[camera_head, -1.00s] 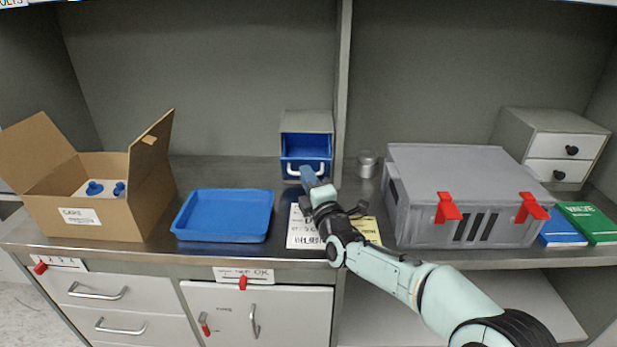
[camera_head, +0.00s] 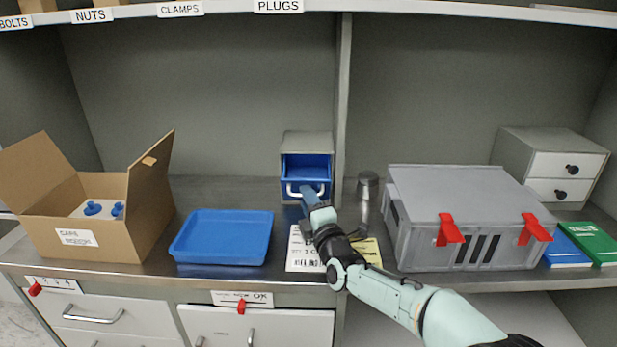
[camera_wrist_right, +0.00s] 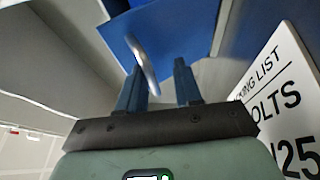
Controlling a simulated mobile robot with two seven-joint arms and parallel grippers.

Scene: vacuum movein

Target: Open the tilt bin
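The tilt bin (camera_head: 306,166) is a blue bin in a grey housing on the back of the worktop, left of the upright divider. Blue inner surface shows above its front edge, so it looks at least partly tilted out; how far is hard to tell. A light curved handle (camera_head: 292,192) is on its front. My right gripper (camera_head: 306,192) reaches to the handle from the front. In the wrist view, its two blue fingers (camera_wrist_right: 158,75) are apart, with the handle (camera_wrist_right: 144,62) close to the left finger. Contact is unclear. My left gripper is not in view.
A blue tray (camera_head: 222,258) and an open cardboard box (camera_head: 95,248) stand left. A metal cylinder (camera_head: 367,186) and a grey case (camera_head: 455,185) with red latches stand right. A packing list (camera_head: 303,262) lies under my right arm.

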